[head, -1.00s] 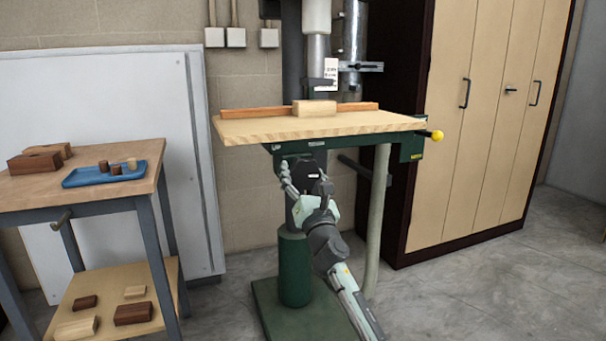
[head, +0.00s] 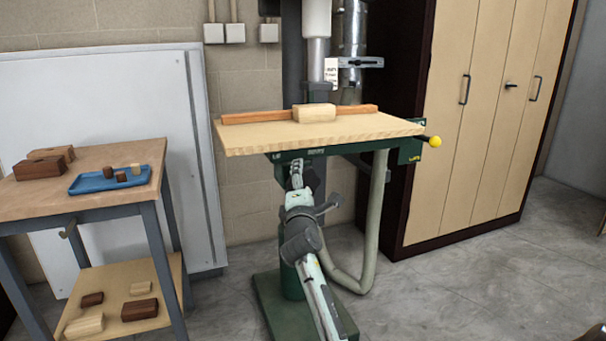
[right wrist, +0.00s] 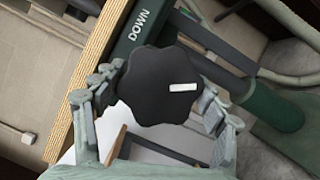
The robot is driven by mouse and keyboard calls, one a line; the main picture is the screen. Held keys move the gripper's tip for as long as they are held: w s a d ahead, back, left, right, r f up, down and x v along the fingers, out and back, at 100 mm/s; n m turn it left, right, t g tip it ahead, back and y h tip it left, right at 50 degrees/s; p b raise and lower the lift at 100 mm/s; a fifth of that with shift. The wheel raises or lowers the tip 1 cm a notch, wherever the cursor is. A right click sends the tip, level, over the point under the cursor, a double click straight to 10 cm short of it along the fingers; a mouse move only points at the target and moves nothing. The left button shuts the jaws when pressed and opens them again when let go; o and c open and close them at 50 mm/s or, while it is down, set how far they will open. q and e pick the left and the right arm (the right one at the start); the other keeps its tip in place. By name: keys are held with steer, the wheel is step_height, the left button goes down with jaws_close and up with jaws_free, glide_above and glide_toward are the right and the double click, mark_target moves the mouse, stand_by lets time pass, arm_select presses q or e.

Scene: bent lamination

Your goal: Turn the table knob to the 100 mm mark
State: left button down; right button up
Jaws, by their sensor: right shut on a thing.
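The knob (right wrist: 160,85) is black and lobed with a white mark on its face, seen close in the right wrist view. My right gripper (right wrist: 163,97) has its fingers on either side of the knob and is shut on it. In that view the white mark lies right of the knob's centre, nearly level. In the head view my right arm (head: 300,235) reaches up under the machine table (head: 330,137), and the knob is hidden there. A green housing (right wrist: 137,28) beside the knob reads "DOWN". I cannot read a 100 mm mark. My left gripper is not in view.
A wooden fence (head: 255,117) and a wood block (head: 314,113) sit on the table. A yellow ball handle (head: 435,142) sticks out at its right. A hose (head: 372,225) hangs beneath. A side bench (head: 90,205) with a blue tray (head: 88,184) stands left, a cabinet (head: 445,180) right.

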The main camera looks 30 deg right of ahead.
steer(key=m, duration=0.1)
steer(key=r+m+g+p, duration=0.1)
steer(key=shift+a+r+m, duration=0.1)
steer(key=shift+r+m, duration=0.15)
steer(key=shift+m, duration=0.55)
steer(key=shift+w+m+g+y, duration=0.1)
steer(key=shift+m+g+y, duration=0.2)
steer(key=shift+m+y, duration=0.35)
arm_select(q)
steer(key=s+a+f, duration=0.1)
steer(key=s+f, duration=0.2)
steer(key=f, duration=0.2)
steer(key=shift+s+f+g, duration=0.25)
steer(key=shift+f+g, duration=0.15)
arm_select(e)
steer(key=shift+f+m+g+y, duration=0.1)
steer(key=shift+m+g+y, duration=0.35)
steer(key=shift+m, duration=1.2)
steer(key=o, duration=1.1)
steer(key=shift+o, duration=0.2)
steer(key=shift+f, duration=0.1)
